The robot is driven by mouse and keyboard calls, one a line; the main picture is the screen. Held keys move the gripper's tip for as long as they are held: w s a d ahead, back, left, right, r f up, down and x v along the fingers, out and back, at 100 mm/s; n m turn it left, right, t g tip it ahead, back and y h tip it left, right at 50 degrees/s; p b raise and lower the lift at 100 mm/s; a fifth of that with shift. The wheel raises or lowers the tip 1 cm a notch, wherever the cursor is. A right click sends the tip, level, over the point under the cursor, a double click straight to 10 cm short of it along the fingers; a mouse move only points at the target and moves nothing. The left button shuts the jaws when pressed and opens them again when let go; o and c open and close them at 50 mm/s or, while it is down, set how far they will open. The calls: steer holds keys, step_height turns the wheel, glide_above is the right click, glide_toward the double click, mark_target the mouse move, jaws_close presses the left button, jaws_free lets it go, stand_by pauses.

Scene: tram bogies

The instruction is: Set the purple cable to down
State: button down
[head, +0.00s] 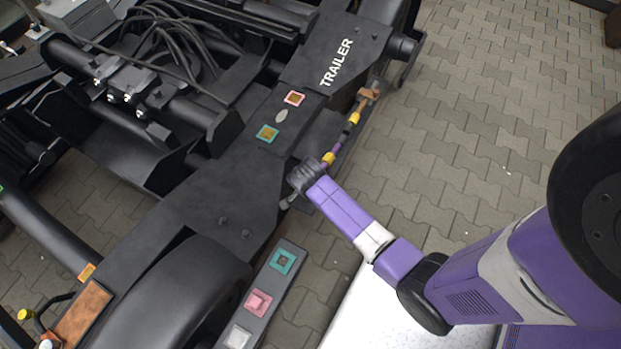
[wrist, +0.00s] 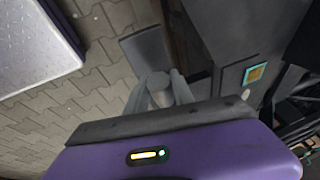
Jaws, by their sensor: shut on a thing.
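The purple cable (head: 337,147) runs along the near side of the black bogie frame in the head view, with yellow bands on it. Its upper end meets an orange-brown fitting (head: 369,94). Its lower end goes behind my gripper (head: 294,193), at the frame's edge. In the wrist view my gripper (wrist: 160,95) has its grey fingers closed around a grey rounded piece (wrist: 157,80), which looks like the cable's end. My gripper hides most of that end in the head view, and the purple stretch does not show in the wrist view.
The bogie frame (head: 215,185) carries a TRAILER label and small coloured squares. A dark block with teal, pink and white squares (head: 258,302) lies below my gripper. A white speckled surface (head: 375,310) is at the bottom. Paved floor (head: 480,110) is open at the right.

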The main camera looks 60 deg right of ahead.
steer(key=f, duration=0.1)
steer(key=f+h+b, duration=0.1)
steer(key=f+b, duration=0.1)
steer(key=shift+s+a+f+h, duration=0.1)
steer(key=shift+a+f+h, duration=0.1)
steer(key=shift+a+h, duration=0.1)
steer(key=shift+d+r, duration=0.1)
steer(key=c, duration=1.1)
jaws_free()
steer(key=v, duration=0.8)
steer(key=shift+p, duration=0.35)
